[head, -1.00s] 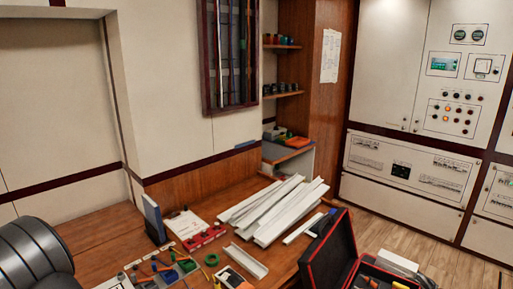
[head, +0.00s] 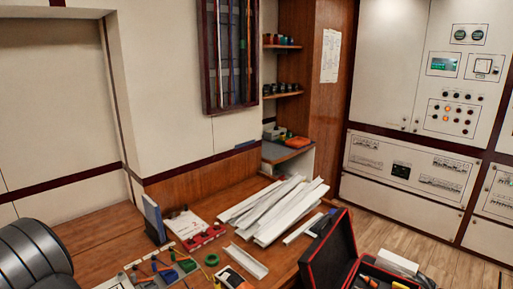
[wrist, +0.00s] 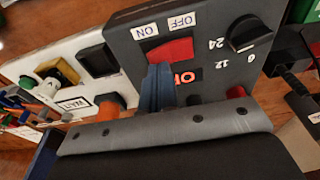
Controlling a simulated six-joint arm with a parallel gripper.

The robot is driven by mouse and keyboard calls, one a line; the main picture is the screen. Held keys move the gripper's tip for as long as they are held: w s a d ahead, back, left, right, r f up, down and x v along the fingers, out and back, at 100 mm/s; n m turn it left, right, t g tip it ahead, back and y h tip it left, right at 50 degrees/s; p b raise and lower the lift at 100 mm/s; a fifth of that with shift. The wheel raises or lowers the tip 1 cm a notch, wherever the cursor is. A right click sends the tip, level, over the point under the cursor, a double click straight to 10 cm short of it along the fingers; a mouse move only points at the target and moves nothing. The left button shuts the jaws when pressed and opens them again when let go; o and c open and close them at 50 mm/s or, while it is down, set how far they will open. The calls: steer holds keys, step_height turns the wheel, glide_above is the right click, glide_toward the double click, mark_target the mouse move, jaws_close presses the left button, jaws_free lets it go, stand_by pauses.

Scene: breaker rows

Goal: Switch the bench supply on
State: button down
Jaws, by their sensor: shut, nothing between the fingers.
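The bench supply (wrist: 205,45) fills the upper middle of the wrist view as a dark grey panel, seen upside down. Its red rocker switch (wrist: 172,50) lies below the ON label (wrist: 145,31) and the OFF label (wrist: 182,20). My gripper (wrist: 158,72) is shut and empty, its blue-grey fingertips at the ON-label end of the rocker, overlapping it in view. I cannot tell whether they touch it. A small orange-red lit readout (wrist: 187,77) shows beside the fingers, partly hidden. A black knob (wrist: 249,34) with 24, 12 and 6 marks sits to the right.
A white panel (wrist: 60,72) with a black square part and coloured buttons lies left of the supply. In the head view, white trunking (head: 275,205) and an open black case (head: 330,250) occupy the bench. A breaker cabinet (head: 405,170) stands at the right.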

steer(key=shift+f, duration=0.6)
steer(key=shift+r, duration=3.55)
step_height(320, 180, down, 7)
steer(key=shift+f, duration=0.1)
